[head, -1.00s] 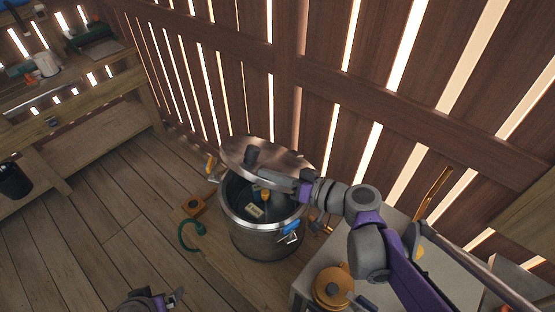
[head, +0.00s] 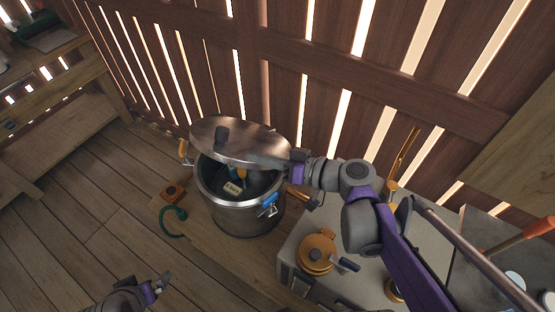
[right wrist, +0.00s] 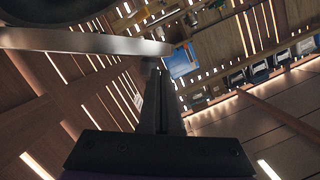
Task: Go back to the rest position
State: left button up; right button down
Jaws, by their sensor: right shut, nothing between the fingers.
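My right gripper (head: 297,158) is shut and empty at the right edge of the tilted metal lid (head: 250,140). Its fingertips are partly hidden there in the head view. In the right wrist view its shut fingers (right wrist: 163,100) point up the picture, close beside the lid's rim (right wrist: 85,42).
The bin holds a few small items and has a blue clasp (head: 268,207). A grey cabinet (head: 350,255) with an orange lidded pot (head: 317,252) stands right of it. A green hose (head: 172,225) and an orange block (head: 173,191) lie left. The slatted wall is behind; left floor is clear.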

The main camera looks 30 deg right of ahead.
jog(key=v, duration=0.6)
jog(key=shift+s, duration=0.15)
jog(key=s+a+f+m+g+h, duration=0.1)
jog(key=s+f+g+h, duration=0.2)
jog(key=f+h, duration=0.3)
jog(key=s+a+f+g+h, duration=0.1)
jog(key=s+f+g+h, duration=0.25)
jog(key=f, duration=0.45)
jog(key=w+r+n+y+p, duration=0.15)
jog(key=w+r+y, duration=0.25)
jog(key=w+r, duration=0.65)
jog(key=w+r+n+y, duration=0.2)
jog(key=w+r+y, duration=0.4)
jog(key=r, duration=0.7)
jog(key=h, duration=0.1)
send_near(205, 145)
jog(key=w+a, duration=0.2)
jog(key=w, duration=0.1)
jog(key=shift+w+a+r, duration=0.1)
jog(key=shift+w+r, duration=0.05)
jog(key=shift+s+a+f, duration=0.15)
jog(key=shift+a+f, duration=0.15)
jog(key=shift+f, duration=0.3)
jog(key=shift+s+a+f, duration=0.2)
jog(key=shift+a+f, duration=0.1)
jog(key=shift+f, duration=0.25)
jog(key=shift+s+a+f, duration=0.15)
jog(key=shift+a+f, duration=0.15)
jog(key=shift+f, duration=0.3)
